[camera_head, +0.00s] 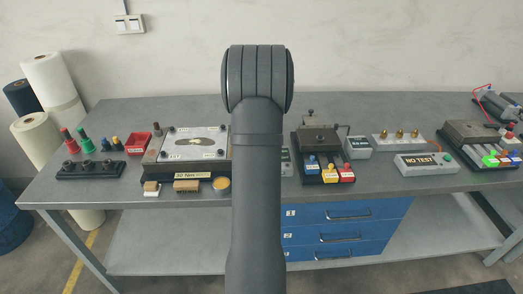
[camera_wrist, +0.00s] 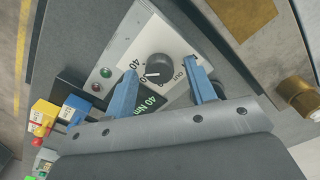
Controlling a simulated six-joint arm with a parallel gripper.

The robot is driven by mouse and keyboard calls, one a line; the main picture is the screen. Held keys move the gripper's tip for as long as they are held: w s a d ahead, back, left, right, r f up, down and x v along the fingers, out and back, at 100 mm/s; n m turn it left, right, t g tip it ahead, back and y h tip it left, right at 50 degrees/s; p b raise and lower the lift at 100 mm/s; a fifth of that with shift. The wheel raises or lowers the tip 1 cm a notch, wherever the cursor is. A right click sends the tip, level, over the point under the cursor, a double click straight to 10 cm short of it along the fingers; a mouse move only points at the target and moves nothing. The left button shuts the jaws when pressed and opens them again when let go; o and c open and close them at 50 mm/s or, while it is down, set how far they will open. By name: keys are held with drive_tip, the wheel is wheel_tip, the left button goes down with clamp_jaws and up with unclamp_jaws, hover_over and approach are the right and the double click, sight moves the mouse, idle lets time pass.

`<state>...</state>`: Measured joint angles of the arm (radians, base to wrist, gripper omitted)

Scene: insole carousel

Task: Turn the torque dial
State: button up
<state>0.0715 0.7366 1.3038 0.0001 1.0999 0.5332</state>
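The torque dial is a round black knob (camera_wrist: 159,66) on a white, tilted scale plate (camera_wrist: 150,35) in the wrist view. A white pointer mark on the knob points to the lower left, near a "40" on the plate. Beside the plate, a dark display (camera_wrist: 150,103) reads "40 Nm" in green. My gripper (camera_wrist: 160,68) is open, with one blue finger on each side of the knob. Gaps show between fingers and knob; their height relative to it is hard to tell. In the head view, my arm hides the dial.
A red and a green lamp sit beside the scale plate. Yellow and blue blocks (camera_head: 328,174) and a dark fixture (camera_head: 319,141) stand right of my arm. A board with an insole (camera_head: 215,131) and a "30 Nm" card (camera_head: 193,176) lie left on the bench (camera_head: 120,215).

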wheel_tip(320, 180, up, 18)
drive_tip(key=shift+f, duration=0.25)
idle(0.4)
drive_tip(key=shift+f, duration=0.1)
wheel_tip(320, 180, down, 17)
drive_tip(key=shift+f, duration=0.15)
idle(0.6)
